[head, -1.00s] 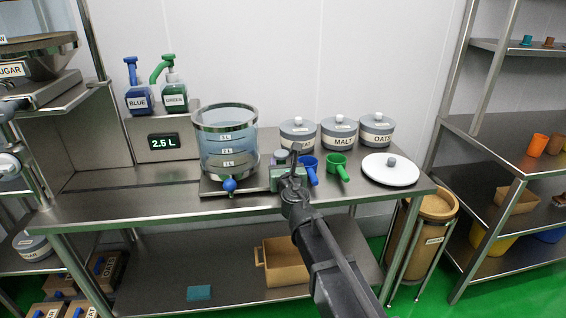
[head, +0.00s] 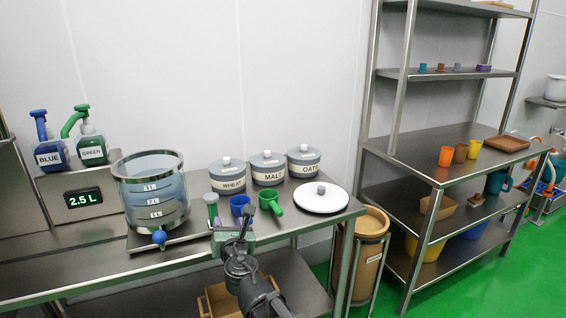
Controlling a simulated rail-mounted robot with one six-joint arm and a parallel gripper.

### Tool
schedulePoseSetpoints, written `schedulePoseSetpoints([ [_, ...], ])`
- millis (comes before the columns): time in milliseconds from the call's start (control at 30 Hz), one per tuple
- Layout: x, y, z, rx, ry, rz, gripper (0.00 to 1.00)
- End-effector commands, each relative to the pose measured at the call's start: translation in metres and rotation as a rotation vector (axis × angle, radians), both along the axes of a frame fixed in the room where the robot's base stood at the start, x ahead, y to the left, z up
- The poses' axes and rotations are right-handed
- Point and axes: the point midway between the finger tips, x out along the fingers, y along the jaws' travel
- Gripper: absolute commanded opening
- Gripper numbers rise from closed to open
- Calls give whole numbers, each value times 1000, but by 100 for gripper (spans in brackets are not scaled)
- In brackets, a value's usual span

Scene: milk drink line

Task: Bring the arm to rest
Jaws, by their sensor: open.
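My gripper (head: 243,230) is at the end of my dark arm, which reaches up from the bottom of the head view. It is above the front edge of the steel table (head: 95,282), and I see it from behind. I see nothing held in it, though its fingers are small and partly overlap the things behind. A grey-green block (head: 220,246) shows right behind it; I cannot tell whether they touch. A blue cup (head: 239,205) and a green scoop (head: 271,198) stand just beyond it.
A glass tank (head: 150,195) with a blue tap stands left of my gripper. WHEAT (head: 228,184), MALT (head: 267,178) and OATS (head: 304,170) jars stand behind. A bin (head: 368,240) and shelf rack (head: 440,170) stand further right.

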Motion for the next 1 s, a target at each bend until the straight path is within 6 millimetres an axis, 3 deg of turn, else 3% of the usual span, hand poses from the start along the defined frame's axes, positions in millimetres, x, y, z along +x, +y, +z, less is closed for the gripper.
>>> schedulePoseSetpoints([
  [67, 5, -30, -11, 303, 171, -174, 53],
  [167, 0, -102, -51, 839, 448, -559, 53],
  [200, -5, -131, -69, 1021, 528, -719, 53],
  [300, -31, -194, -112, 1401, 663, -1121, 53],
  [433, -81, -253, -152, 1767, 745, -1642, 53],
  [500, -112, -279, -164, 1912, 765, -1927, 53],
  [600, -142, -308, -170, 2032, 801, -2213, 53],
  [633, -146, -317, -170, -2034, -804, 2231, 53],
  [767, -148, -372, -170, -2007, -663, 2132, 53],
  [833, -147, -372, -129, -2009, -666, 2133, 53],
  [1000, -146, -371, -67, -2012, -669, 2137, 53],
])
